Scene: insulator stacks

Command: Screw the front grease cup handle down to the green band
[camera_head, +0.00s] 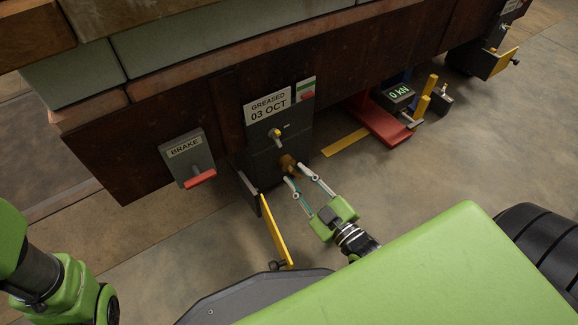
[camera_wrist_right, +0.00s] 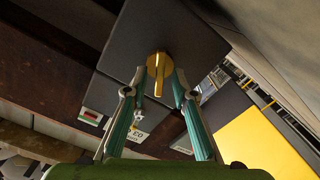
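The brass grease cup handle (camera_head: 287,162) sticks out low on the dark panel below the "GREASED 03 OCT" plate. The fingers also show in the right wrist view (camera_wrist_right: 157,80). A small green and red plate (camera_head: 306,90) sits at the panel's upper right; I cannot make out a green band on the cup. My left gripper is out of view.
A yellow-knobbed fitting (camera_head: 275,133) sits above the handle. A BRAKE box (camera_head: 187,157) with a red lever is to the left. A yellow-edged flap (camera_head: 275,230) stands near my right gripper. A red jack (camera_head: 382,125) with a 0 kN display is farther right.

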